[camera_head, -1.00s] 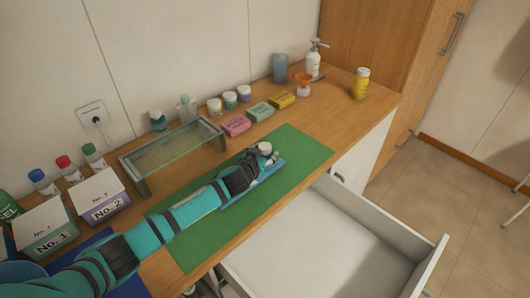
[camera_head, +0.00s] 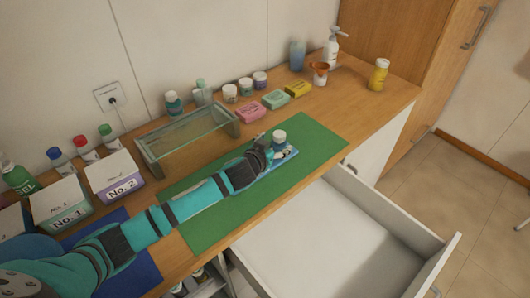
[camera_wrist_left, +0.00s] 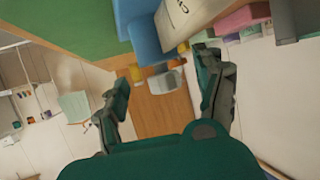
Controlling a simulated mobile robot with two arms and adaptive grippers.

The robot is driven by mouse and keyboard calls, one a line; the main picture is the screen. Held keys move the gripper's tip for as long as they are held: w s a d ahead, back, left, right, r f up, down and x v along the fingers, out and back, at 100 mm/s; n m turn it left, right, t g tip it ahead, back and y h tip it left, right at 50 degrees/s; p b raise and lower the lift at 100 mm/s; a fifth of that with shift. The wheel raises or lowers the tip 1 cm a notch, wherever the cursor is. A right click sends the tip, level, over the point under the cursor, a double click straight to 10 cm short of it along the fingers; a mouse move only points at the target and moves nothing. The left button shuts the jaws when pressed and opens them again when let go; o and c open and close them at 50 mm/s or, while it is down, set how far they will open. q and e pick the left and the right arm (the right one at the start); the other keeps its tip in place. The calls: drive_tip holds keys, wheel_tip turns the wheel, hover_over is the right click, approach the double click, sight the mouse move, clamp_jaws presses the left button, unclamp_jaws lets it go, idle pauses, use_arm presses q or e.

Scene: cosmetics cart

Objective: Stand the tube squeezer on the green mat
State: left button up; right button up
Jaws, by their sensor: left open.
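The green mat (camera_head: 315,140) lies along the front of the wooden counter; its edge also shows in the left wrist view (camera_wrist_left: 70,25). A flat blue piece (camera_head: 285,164), likely the tube squeezer, is on the mat, partly hidden by my arm; a blue block also shows in the left wrist view (camera_wrist_left: 145,42). A small white-capped container (camera_head: 279,138) is right by it; I cannot tell if they are joined. My left gripper (camera_head: 274,155) is low over the mat beside them, its fingers spread and empty in the wrist view (camera_wrist_left: 165,75). My right gripper is out of view.
A glass-topped stand (camera_head: 190,135) is behind the mat. Boxes No. 1 (camera_head: 60,205) and No. 2 (camera_head: 114,178) stand at left. Soap-like boxes (camera_head: 249,113) and jars line the back. An open white drawer (camera_head: 340,240) juts out in front.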

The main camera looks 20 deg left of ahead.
use_arm(q)
drive_tip(key=v, duration=0.8)
drive_tip(key=shift+b, duration=0.45)
drive_tip(key=shift+s, duration=0.1)
